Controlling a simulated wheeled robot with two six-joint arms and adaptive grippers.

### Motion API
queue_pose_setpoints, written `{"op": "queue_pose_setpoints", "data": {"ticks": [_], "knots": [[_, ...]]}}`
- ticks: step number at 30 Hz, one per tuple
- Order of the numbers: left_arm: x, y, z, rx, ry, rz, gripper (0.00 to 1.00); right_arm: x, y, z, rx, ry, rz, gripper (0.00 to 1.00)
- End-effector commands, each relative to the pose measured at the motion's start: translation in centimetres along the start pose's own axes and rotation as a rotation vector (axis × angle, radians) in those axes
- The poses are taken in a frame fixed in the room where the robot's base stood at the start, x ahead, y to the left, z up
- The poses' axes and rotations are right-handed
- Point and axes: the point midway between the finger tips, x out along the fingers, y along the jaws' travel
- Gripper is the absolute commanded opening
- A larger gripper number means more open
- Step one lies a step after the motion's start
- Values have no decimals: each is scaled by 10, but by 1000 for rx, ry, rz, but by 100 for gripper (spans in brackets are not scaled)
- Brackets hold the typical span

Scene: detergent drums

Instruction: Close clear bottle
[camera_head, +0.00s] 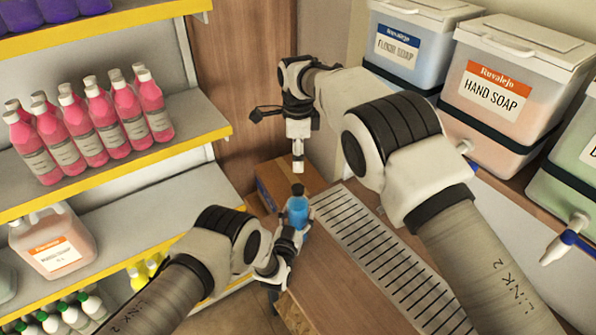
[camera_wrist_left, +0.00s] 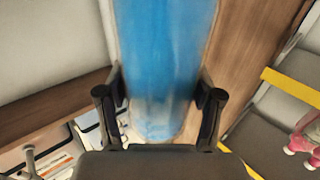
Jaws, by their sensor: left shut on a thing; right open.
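The clear bottle (camera_head: 297,212) holds blue liquid and stands roughly upright near the middle of the head view, with a dark top (camera_head: 298,190). My left gripper (camera_head: 292,232) is shut around its lower body. In the left wrist view the blue bottle (camera_wrist_left: 165,65) fills the space between the two black fingers (camera_wrist_left: 160,105), which press its sides. My right gripper (camera_head: 298,165) points down just above the dark top, a small gap apart. It is open; its fingers look small and pale, and I cannot make out anything between them.
A slotted drip grate (camera_head: 385,262) lies right of the bottle. Drums with taps, one a hand soap drum (camera_head: 502,88), stand at the right. A cardboard box (camera_head: 290,180) is behind the bottle. Shelves at the left hold pink bottles (camera_head: 88,125) and a jug (camera_head: 53,243).

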Motion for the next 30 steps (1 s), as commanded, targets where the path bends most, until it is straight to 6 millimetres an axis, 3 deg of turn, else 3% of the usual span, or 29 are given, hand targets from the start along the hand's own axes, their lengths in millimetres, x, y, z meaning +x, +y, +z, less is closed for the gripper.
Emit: {"op": "queue_pose_setpoints", "data": {"ticks": [4,12,13,15,25,30], "knots": [[0,0,0,0,0,0,0,-14,0,0,0,0,-1,63],[0,0,0,0,0,0,0,-15,0,0,0,0,0,63],[0,0,0,0,0,0,77,-15,0,0,0,0,0,63],[0,0,0,0,0,0,95,-15,0,0,0,0,0,63],[-1,0,0,0,0,0,95,-15,0,0,0,0,0,63],[-16,0,1,0,-3,0,95,-15,0,0,0,0,0,63]]}}
